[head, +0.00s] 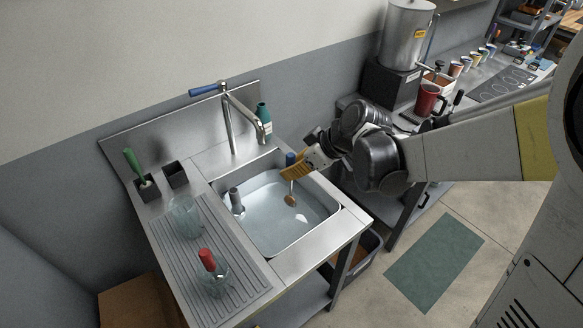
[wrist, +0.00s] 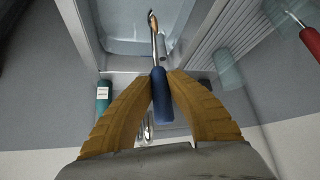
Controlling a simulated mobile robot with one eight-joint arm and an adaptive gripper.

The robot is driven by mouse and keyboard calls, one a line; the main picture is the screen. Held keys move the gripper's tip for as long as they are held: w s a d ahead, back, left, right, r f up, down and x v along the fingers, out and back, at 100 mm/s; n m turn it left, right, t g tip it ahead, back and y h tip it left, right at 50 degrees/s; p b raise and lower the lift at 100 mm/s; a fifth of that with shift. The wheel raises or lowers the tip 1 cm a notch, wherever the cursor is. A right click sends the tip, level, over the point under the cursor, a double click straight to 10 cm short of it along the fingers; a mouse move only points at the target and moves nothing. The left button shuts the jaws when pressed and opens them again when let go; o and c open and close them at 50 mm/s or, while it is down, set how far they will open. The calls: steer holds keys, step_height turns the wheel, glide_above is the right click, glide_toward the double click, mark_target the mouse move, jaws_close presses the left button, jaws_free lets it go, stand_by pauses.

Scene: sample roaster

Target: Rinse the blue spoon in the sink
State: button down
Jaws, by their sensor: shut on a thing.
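The blue spoon has a blue handle (wrist: 158,95), a thin metal shaft and a copper-coloured bowl (head: 290,200). My gripper (head: 296,170) is shut on the blue handle, and its yellow fingers close on it from both sides in the wrist view (wrist: 160,78). The spoon hangs bowl down over the sink basin (head: 333,212), which holds water. I cannot tell whether the bowl touches the water. The tap (head: 230,125) has a blue lever and rises behind the basin. No stream shows from its spout.
The ribbed drainboard (head: 185,262) bears a clear glass (head: 184,218) and a red-handled item in glass (head: 207,260). A teal bottle (head: 264,122) stands behind the sink. A green-handled brush (head: 132,161) stands in a dark holder.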

steer(key=shift+f+b, duration=6.6)
steer(key=shift+f, duration=1.45)
steer(key=shift+r, duration=0.2)
steer(key=shift+r+p, duration=5.45)
steer(key=shift+r, duration=1.35)
step_height(320, 180, up, 4)
steer(key=p, duration=0.3)
